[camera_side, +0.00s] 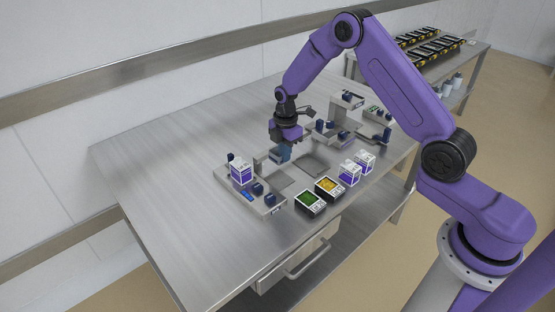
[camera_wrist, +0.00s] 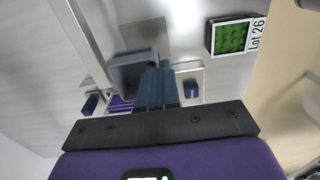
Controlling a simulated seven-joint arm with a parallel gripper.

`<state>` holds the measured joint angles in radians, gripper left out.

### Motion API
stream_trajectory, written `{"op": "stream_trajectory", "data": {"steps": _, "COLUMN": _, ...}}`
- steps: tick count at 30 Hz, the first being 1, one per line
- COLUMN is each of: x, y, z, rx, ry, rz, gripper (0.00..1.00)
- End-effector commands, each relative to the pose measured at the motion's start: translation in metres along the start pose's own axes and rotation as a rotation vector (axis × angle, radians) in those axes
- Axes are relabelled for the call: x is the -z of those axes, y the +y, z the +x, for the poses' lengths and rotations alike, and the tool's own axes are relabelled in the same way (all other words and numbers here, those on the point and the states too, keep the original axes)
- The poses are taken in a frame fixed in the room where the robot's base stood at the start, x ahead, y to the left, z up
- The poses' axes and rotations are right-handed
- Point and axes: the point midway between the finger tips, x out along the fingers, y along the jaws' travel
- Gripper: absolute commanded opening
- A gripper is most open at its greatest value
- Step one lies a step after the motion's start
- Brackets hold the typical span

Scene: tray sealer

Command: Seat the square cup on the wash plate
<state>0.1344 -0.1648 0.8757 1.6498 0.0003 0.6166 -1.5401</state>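The square cup, a blue-grey box-like piece (camera_side: 279,154), hangs at the tip of my gripper (camera_side: 284,143) above the bench. In the wrist view the cup (camera_wrist: 128,72) is beside the dark blue fingers (camera_wrist: 157,88), which are close together and appear shut on its near wall; the exact contact is hidden. The cup looks slightly tilted in the side view and is apart from the surfaces below. A flat grey square plate (camera_side: 313,165) lies on the bench right of the cup and also shows in the wrist view (camera_wrist: 147,34). I cannot tell for sure whether it is the wash plate.
A left station (camera_side: 270,211) with blue blocks carries a white-and-purple carton (camera_side: 241,173). A green-filled tray (camera_side: 310,204) and a yellow-filled tray (camera_side: 329,188) lie in front. Two more cartons (camera_side: 349,174) stand to the right. Another station (camera_side: 335,138) is behind. The bench's left side is clear.

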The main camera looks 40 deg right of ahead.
Motion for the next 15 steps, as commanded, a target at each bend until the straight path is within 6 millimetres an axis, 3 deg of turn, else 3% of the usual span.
{"op": "stream_trajectory", "data": {"steps": 15, "x": -0.001, "y": 0.000, "z": 0.037, "rx": 0.002, "ry": 0.000, "rz": 0.000, "gripper": 0.00}}
